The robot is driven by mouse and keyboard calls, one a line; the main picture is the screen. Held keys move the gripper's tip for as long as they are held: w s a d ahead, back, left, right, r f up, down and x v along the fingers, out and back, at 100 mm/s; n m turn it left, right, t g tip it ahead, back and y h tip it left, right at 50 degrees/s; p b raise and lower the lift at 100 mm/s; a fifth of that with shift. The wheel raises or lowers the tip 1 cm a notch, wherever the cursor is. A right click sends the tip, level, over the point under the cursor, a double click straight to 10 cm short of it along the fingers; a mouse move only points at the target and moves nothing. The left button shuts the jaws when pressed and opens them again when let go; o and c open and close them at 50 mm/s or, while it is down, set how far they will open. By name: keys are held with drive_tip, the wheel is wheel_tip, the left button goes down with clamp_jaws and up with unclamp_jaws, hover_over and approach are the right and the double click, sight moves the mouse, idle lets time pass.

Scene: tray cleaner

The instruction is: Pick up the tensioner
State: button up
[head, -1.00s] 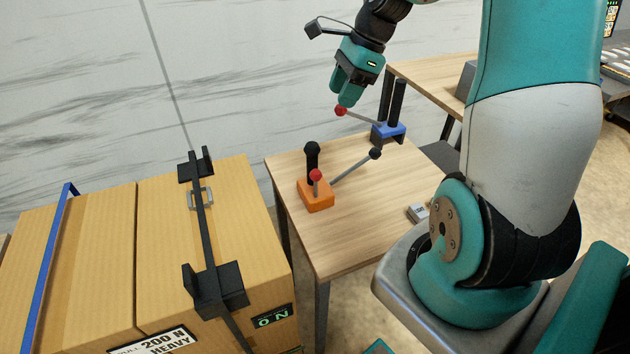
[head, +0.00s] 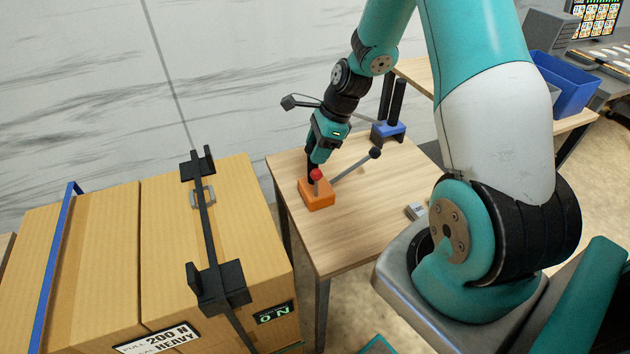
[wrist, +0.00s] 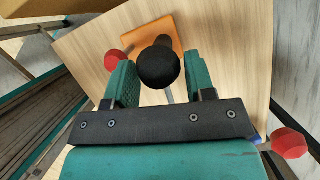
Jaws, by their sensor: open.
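A tool with an orange base (head: 317,195), which I take to be the tensioner, stands on the wooden table. It has an upright black handle, a red ball (head: 316,174) and a slanted grey lever with a black knob (head: 375,153). My gripper (head: 315,160) is open and points down at the black handle, hiding its top in the head view. In the wrist view, the round black knob (wrist: 158,65) lies between my open fingers (wrist: 160,85), with no clear contact. The orange base (wrist: 180,35) and red ball (wrist: 114,58) show beyond.
A blue-based tool (head: 390,131) with a black post stands at the table's far corner. Another red ball (wrist: 289,143) is beside my gripper in the wrist view. Strapped cardboard boxes (head: 150,260) stand left.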

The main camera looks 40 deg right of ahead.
drive_tip(key=shift+x, duration=1.05)
drive_tip(key=shift+c, duration=0.2)
clamp_jaws()
drive_tip(key=shift+r, duration=0.2)
